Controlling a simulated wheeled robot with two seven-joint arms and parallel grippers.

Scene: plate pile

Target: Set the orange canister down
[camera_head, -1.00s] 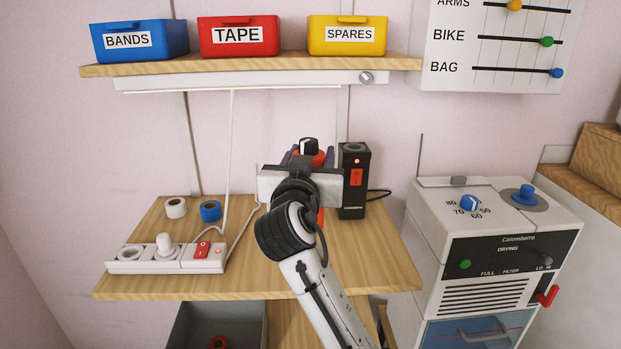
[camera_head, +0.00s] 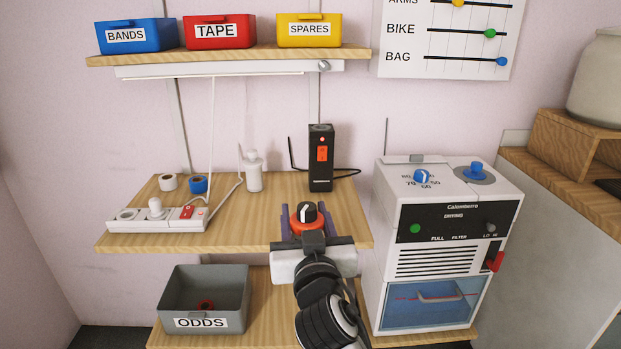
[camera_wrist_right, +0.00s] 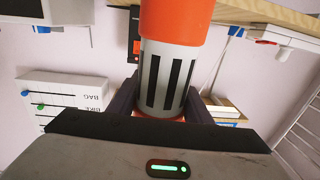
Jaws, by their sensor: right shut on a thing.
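The orange canister (camera_head: 306,227) is in my right gripper (camera_head: 305,215), with a black-and-white knob on its top and dark fingers on both sides. In the head view it is in front of the upper wooden shelf's (camera_head: 340,228) front edge, held clear of it. In the right wrist view, the canister (camera_wrist_right: 172,22) shows an orange part and a grey band with dark slots, between the fingers of the right gripper (camera_wrist_right: 160,102). Its lower part is hidden in the head view. My left gripper is not in view.
A black charger (camera_head: 321,165), a white bottle (camera_head: 253,174), tape rolls (camera_head: 198,184) and a power strip (camera_head: 150,222) stand on the shelf. Its middle is bare. Below are an ODDS bin (camera_head: 205,322) and a lower shelf (camera_head: 262,310). A drying machine (camera_head: 440,240) stands right.

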